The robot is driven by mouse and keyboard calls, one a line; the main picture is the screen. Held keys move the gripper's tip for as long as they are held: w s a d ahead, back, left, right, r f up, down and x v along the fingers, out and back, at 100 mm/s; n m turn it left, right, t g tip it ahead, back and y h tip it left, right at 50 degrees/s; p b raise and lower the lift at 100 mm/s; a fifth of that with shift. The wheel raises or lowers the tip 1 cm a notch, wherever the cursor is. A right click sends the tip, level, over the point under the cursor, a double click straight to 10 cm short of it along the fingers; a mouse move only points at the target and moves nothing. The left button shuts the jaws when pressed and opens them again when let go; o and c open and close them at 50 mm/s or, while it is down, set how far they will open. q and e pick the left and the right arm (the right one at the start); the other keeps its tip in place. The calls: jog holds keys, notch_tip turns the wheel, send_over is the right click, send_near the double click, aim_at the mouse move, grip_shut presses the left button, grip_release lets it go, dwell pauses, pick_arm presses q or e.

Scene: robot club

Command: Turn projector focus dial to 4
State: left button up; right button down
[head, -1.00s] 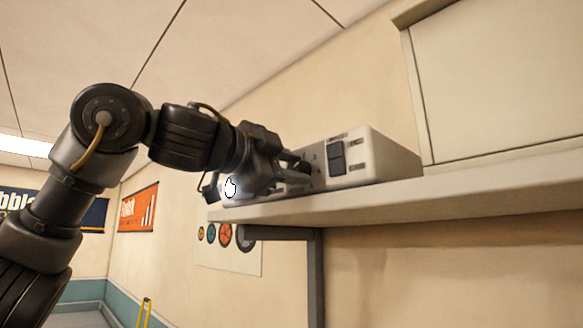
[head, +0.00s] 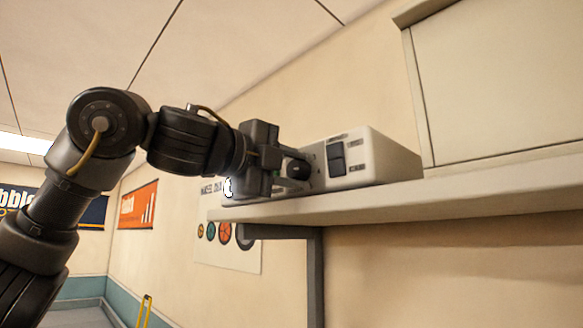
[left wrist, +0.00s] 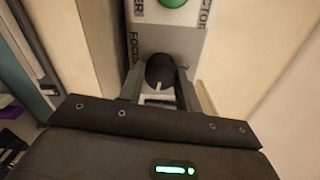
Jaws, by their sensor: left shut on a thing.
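The projector (head: 370,158) is a white box on the wall shelf in the head view. In the left wrist view its panel shows a black round focus dial (left wrist: 159,68) beside the printed word FOCUS, with a green button (left wrist: 173,3) above it. My left gripper (head: 291,177) is at the projector's left part in the head view. In the left wrist view its two fingers stand on either side of the dial, shut on it. The scale numbers and the dial's setting cannot be read. My right gripper is not in view.
The shelf (head: 450,190) carries the projector and has a dark bracket (head: 314,270) below. A poster with coloured circles (head: 230,250) hangs on the wall beneath. An orange banner (head: 138,205) hangs further back.

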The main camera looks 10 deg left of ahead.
pick_arm(q)
jog(key=shift+f, duration=0.1)
dwell(0.3)
jog(key=o, duration=1)
jog(key=shift+c, duration=0.2)
jog(key=shift+s, duration=0.1)
jog(key=shift+s+a, duration=0.15)
jog(key=shift+s, duration=0.05)
jog(key=b+v, duration=0.5)
jog(key=v, duration=0.5)
jog(key=shift+s, duration=0.1)
